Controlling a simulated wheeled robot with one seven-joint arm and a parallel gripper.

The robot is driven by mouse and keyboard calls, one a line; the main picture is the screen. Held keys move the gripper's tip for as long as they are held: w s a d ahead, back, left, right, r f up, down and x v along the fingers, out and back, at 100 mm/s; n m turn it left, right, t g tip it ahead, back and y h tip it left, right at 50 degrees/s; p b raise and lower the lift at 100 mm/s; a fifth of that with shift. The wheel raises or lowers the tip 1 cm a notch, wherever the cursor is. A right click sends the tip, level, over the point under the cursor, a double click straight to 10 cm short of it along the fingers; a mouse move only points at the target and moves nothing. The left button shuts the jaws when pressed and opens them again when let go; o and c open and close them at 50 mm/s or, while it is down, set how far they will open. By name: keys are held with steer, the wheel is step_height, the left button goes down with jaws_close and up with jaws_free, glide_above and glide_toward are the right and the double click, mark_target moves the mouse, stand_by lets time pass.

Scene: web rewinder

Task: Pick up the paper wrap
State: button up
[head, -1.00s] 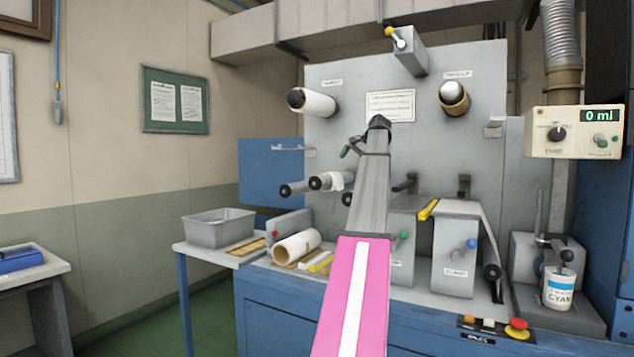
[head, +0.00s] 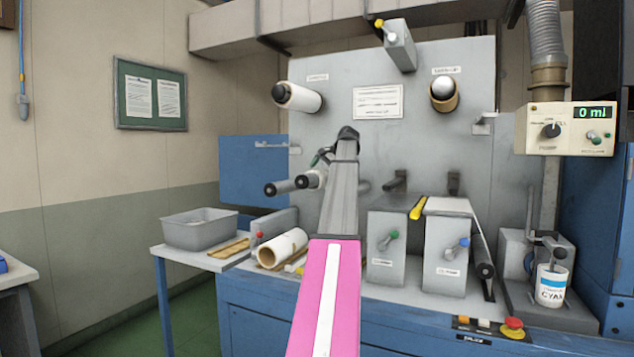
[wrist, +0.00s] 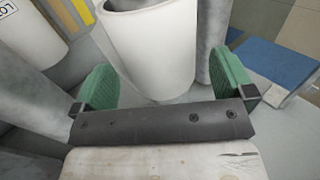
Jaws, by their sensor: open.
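In the head view, a small white piece of what looks like the paper wrap (head: 317,178) shows on a lower roller, just left of my arm, which partly hides it. In the wrist view, a white hollow cylinder (wrist: 150,50), likely that wrap, stands between the green finger pads of my gripper (wrist: 165,84). The pads are wide apart, one on each side of it. A gap shows beside each pad, and I cannot see that either touches it.
Grey rollers (wrist: 216,45) stand close by in the wrist view. A white roll (head: 298,97) sits higher on the machine panel (head: 330,75). Another roll (head: 283,248) lies on the bench beside a grey bin (head: 200,230). Blocks with knobs (head: 446,250) stand to the right.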

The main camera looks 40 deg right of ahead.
steer(key=x, duration=0.4)
steer(key=shift+f, duration=0.1)
steer(key=shift+s, duration=0.1)
steer(key=c, duration=0.8)
steer(key=shift+o, duration=0.2)
steer(key=shift+r, duration=0.4)
